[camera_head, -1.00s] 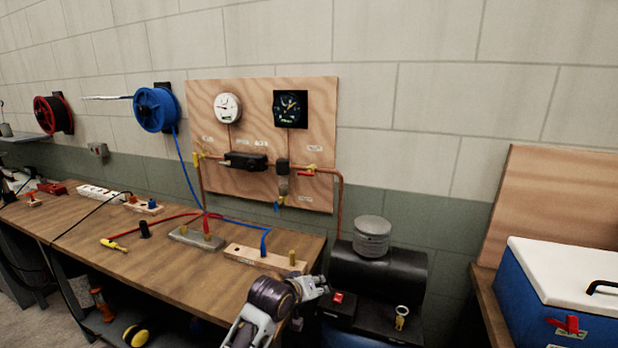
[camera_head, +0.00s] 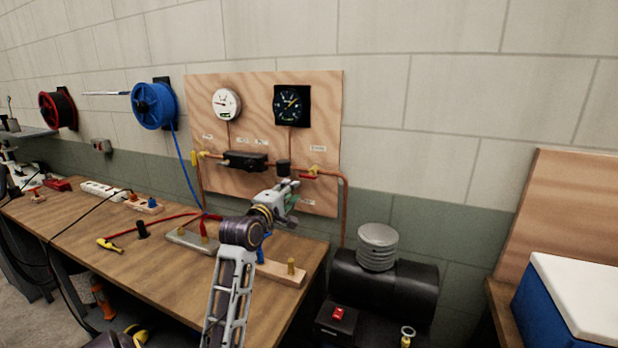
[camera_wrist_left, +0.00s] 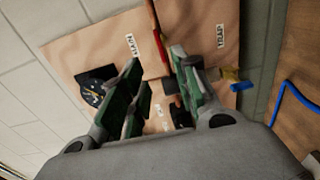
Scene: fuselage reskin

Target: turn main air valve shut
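The red-handled valve (camera_head: 312,175) sits on the copper pipe at the right of the plywood panel (camera_head: 325,110). Its red lever (camera_wrist_left: 158,30) lies roughly along the pipe in the left wrist view, below a label that seems to read MAIN (camera_wrist_left: 131,43). My left gripper (camera_head: 292,185) is in front of the panel, just left of and below the lever. In the left wrist view my left gripper (camera_wrist_left: 157,62) is open, with the lever beyond the gap between its green-padded fingers. I see no contact.
A white gauge (camera_head: 226,104) and a black gauge (camera_head: 292,105) hang above the pipe. The workbench (camera_head: 150,255) carries blocks and hoses. A black compressor tank (camera_head: 385,285) stands right of it.

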